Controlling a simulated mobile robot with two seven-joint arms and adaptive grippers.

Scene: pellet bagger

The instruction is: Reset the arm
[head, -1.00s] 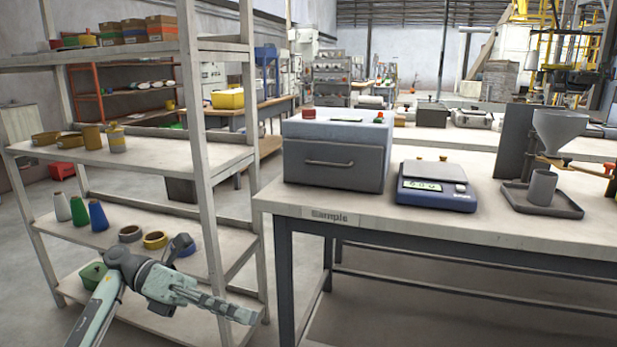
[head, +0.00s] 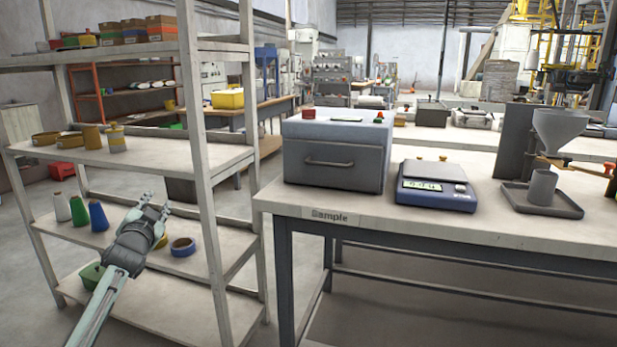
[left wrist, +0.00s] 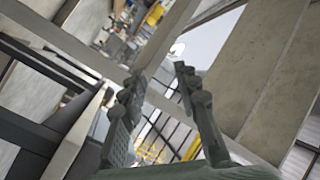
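My left arm comes in from the lower left of the head view. Its gripper (head: 157,206) points up and away, in front of the shelf rack's lower shelves. In the left wrist view the two fingers (left wrist: 156,78) stand apart with nothing between them, so the gripper is open and empty. My forearm and gripper hide part of the lower shelves and a yellow tape roll. My right gripper is not in view.
The shelf rack (head: 204,175) holds cones, tape rolls and boxes close around my left arm. Right of it stands a table (head: 420,231) with a grey drawer box (head: 335,158), a blue scale (head: 436,188) and a funnel stand (head: 559,130). The floor between rack and table is narrow.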

